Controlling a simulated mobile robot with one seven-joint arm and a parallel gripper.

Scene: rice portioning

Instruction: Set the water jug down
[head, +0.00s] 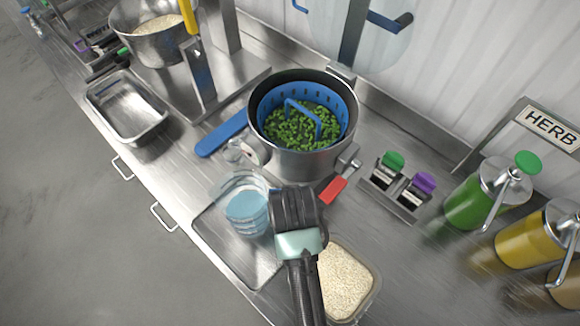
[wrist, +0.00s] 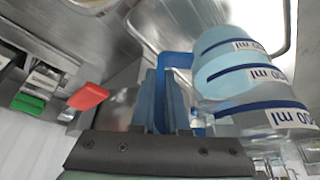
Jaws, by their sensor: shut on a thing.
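The water jug (head: 246,210) is clear with pale blue water in it. In the wrist view the jug (wrist: 240,75) shows blue bands, white "ml" labels and a blue handle (wrist: 176,60). My gripper (head: 280,205) is at its right side in the head view. In the wrist view its fingers (wrist: 166,98) are shut on the handle. The jug looks close to upright, over a shallow metal tray (head: 222,262) on the counter. I cannot tell whether its base touches the tray.
A pot (head: 305,160) with a blue basket of green peas stands behind the jug. A rice container (head: 372,295) is right of my arm. Sauce pumps (head: 475,200) stand at right.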

